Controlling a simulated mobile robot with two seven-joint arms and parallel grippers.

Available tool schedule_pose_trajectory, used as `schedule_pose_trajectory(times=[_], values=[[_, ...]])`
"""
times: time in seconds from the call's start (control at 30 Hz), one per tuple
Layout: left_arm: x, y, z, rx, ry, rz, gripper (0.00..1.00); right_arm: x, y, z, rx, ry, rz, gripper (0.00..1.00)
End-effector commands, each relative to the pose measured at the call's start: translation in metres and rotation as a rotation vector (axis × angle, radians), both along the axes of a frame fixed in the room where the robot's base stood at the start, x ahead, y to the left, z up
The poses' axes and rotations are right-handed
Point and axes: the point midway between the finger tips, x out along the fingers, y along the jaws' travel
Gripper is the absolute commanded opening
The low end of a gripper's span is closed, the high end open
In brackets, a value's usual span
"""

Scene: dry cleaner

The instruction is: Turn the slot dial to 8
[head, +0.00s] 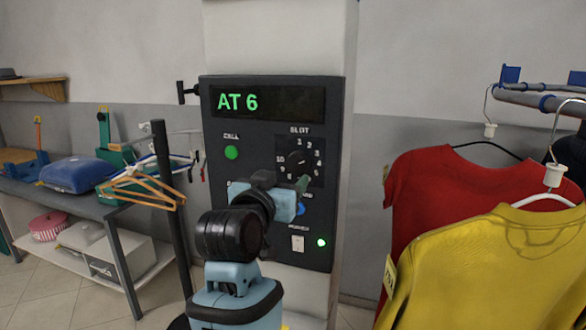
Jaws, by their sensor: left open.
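The slot dial (298,158) is a dark round knob on the dark control panel (216,180), with numbers around it under the label SLOT. The lower numbers are partly hidden, and I cannot read the pointer's setting clearly. The panel's display (267,102) reads "AT 6" in green. My left gripper (303,184) is just below the dial, in front of the panel, with its wrist covering the panel's lower left. It is open and holds nothing that I can see. I cannot tell whether its fingertips touch the dial. My right gripper is out of view.
A green call button (231,152) is left of the dial. A white switch (297,243) and a green light (321,242) are below. Red (440,180) and yellow (500,265) shirts hang at right. Wooden hangers (145,190) and a side table (95,205) are at left.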

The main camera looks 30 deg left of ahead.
Motion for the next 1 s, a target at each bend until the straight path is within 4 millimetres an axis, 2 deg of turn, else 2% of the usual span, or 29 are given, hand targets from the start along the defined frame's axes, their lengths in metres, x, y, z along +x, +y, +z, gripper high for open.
schedule_pose_trajectory(times=[0.17,0.5,0.7,1.0], values=[[0.006,0.001,-0.001,0.001,0.002,0.0,0.67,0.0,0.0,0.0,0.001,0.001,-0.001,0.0],[0.051,0.012,-0.001,0.001,0.003,0.0,0.67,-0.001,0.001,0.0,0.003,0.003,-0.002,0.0],[0.07,0.016,-0.001,0.002,0.001,-0.001,0.67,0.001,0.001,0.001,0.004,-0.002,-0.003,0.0],[0.076,0.018,-0.001,0.002,0.001,-0.001,0.67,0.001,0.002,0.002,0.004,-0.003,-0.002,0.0]])
